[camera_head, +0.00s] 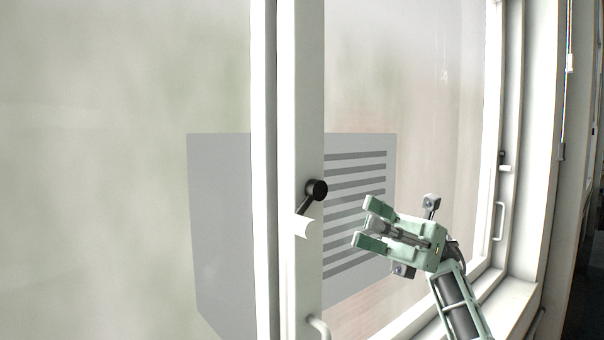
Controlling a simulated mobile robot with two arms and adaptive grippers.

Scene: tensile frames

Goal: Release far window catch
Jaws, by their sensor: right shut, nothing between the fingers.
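One window catch, a black round knob with a dark lever (316,190), sits on the white middle upright; the lever slants down-left to a white piece (304,227). A second, smaller catch (504,160) with a dark top and a pale lever sits on the right-hand window frame, farther off. My right gripper (367,222), pale green, is shut and empty. It is in front of the glass, right of and a little below the black knob, apart from it in the picture, with fingertips pointing left. My left gripper is not in view.
A white pull handle (498,221) is below the smaller catch, and another (319,327) is low on the middle upright. A grey box with dark slats (225,230) shows behind the glass. Cords (568,60) hang at the far right. The sill (515,300) looks clear.

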